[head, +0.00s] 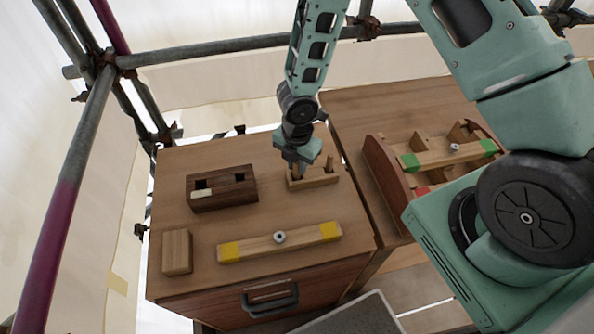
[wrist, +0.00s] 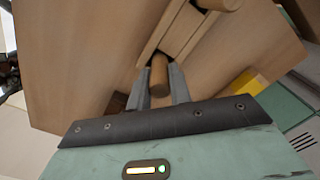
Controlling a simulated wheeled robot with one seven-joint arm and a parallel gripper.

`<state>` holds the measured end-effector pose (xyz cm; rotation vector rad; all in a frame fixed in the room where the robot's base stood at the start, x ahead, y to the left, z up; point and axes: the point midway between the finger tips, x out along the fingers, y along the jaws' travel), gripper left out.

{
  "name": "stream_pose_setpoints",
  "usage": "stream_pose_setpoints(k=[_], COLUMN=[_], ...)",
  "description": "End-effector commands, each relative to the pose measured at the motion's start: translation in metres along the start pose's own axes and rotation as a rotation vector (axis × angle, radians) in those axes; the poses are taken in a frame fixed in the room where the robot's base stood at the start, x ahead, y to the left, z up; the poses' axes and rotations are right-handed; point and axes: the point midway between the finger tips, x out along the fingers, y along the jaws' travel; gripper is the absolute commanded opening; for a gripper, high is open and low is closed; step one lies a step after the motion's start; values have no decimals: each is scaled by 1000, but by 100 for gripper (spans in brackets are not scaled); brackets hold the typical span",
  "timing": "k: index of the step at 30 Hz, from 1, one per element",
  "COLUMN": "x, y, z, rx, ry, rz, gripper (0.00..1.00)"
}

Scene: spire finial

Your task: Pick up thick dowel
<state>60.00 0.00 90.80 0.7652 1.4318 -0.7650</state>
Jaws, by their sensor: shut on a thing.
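The thick dowel (wrist: 159,76) is a round light-wood peg between my gripper's two grey fingers in the wrist view. My gripper (head: 296,168) is shut on it in the head view, over the left part of a small light-wood holder (head: 318,181). The fingers also show in the wrist view (wrist: 160,88). A second wooden dowel (head: 329,164) stands upright at the right end of the holder. I cannot tell whether the held dowel's lower end is still inside the holder.
A dark wooden block with square openings (head: 236,190) lies left of the holder. A light block (head: 177,252) and a yellow-ended bar (head: 262,246) lie nearer the front. A curved-sided wooden rack with a green-ended bar (head: 430,160) stands on the right cabinet. Scaffold poles (head: 75,170) stand left.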

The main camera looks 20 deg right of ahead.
Motion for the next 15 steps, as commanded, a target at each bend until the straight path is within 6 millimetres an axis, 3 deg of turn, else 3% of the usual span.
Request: stream_pose_setpoints(k=[8,15], x=[-13,-59], y=[0,0], z=[0,1], rx=[2,4], ry=[0,-1], rz=[2,4], gripper=[0,0])
